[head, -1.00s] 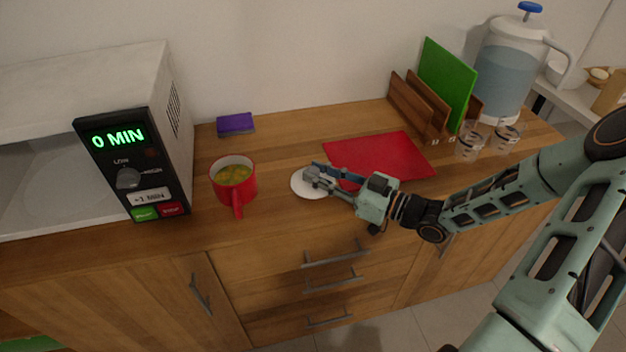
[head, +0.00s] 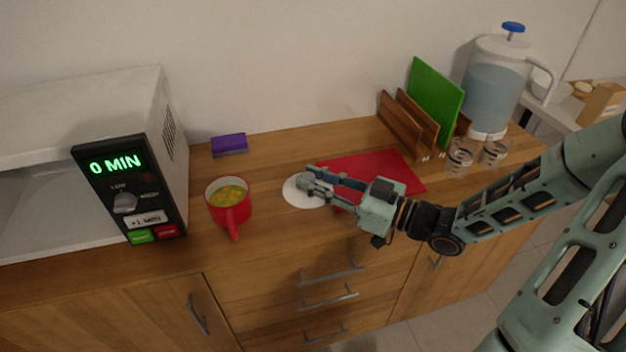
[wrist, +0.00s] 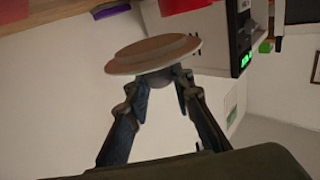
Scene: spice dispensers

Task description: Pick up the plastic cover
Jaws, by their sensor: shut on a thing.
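The plastic cover (head: 296,195) is a round, pale disc over the wooden counter, between the red mug and the red mat in the head view. In the wrist view the cover (wrist: 145,60) is a tilted disc with a brownish face, beyond the fingertips. My gripper (head: 314,186) reaches it from the right. In the wrist view my gripper (wrist: 160,80) has its fingertips closed on a small knob at the disc's middle. The fingertips hide part of the knob. The gap between cover and counter is hard to judge.
A red mug (head: 237,214) with yellow-green contents stands left of the cover. A microwave (head: 125,195) with an open front is farther left. A purple sponge (head: 229,144), red mat (head: 400,175), rack with green board (head: 434,100), glasses (head: 459,160) and a pitcher (head: 495,80) stand behind and right.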

